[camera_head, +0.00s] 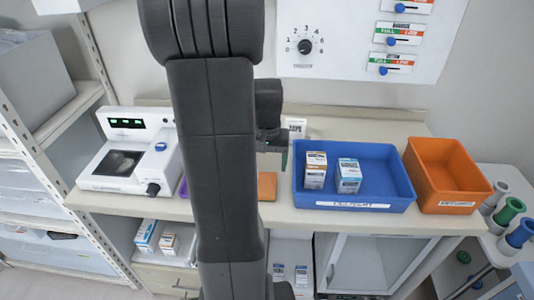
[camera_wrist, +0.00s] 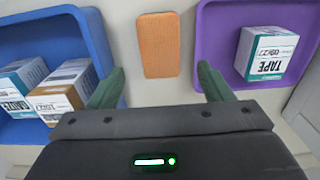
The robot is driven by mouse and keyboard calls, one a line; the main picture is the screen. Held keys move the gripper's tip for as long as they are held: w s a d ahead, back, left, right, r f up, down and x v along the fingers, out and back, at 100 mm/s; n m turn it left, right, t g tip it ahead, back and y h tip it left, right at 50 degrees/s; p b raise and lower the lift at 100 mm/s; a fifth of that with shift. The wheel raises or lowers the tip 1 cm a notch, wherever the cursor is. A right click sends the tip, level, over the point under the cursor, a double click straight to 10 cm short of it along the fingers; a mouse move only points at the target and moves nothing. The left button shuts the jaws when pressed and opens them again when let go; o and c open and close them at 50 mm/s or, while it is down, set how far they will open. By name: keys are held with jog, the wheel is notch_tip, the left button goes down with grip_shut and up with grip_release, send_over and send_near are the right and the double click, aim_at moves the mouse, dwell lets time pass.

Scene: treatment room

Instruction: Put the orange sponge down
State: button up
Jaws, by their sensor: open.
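The orange sponge (camera_wrist: 160,45) lies flat on the bare counter between the blue bin and the purple tray in the wrist view. In the head view the sponge (camera_head: 267,186) shows just right of my arm, left of the blue bin. My gripper (camera_wrist: 158,86) is open and empty, its two green fingers spread wide. The sponge lies beyond the fingertips, apart from them, roughly centred between them. In the head view my gripper (camera_head: 273,150) hangs above the counter, partly hidden by my arm.
The blue bin (camera_head: 352,205) holds two boxes. An orange bin (camera_head: 455,205) stands to its right. The purple tray (camera_wrist: 215,50) holds a tape box (camera_wrist: 267,52); my arm mostly hides this tray in the head view. A white device (camera_head: 125,160) stands at the left. Bare counter surrounds the sponge.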

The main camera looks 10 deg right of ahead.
aim_at(267, 183)
jog(key=shift+r, duration=1.8)
notch_tip(267, 183, down, 12)
jog(key=shift+r, duration=0.95)
